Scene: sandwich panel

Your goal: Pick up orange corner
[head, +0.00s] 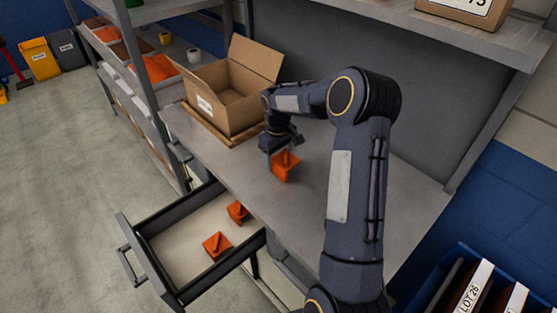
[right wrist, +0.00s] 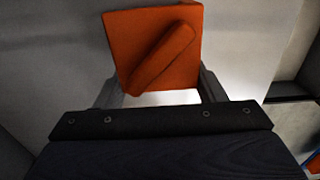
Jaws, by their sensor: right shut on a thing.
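An orange corner (head: 285,166) is at my right gripper (head: 280,155), over the grey worktop. In the right wrist view the orange corner (right wrist: 153,47) sits between the two fingers of my right gripper (right wrist: 158,90), which is shut on it. It has a square face with a raised diagonal ridge. I cannot tell whether it touches the worktop. Two more orange corners, one nearer the front (head: 216,245) and one further back (head: 237,211), lie in the open drawer. My left gripper is not in view.
An open cardboard box (head: 232,98) stands on the worktop (head: 225,158) behind the gripper. The open drawer (head: 185,232) juts out at the lower left. A blue bin (head: 452,268) with labelled items is at the lower right. Shelving with orange parts stands at the upper left.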

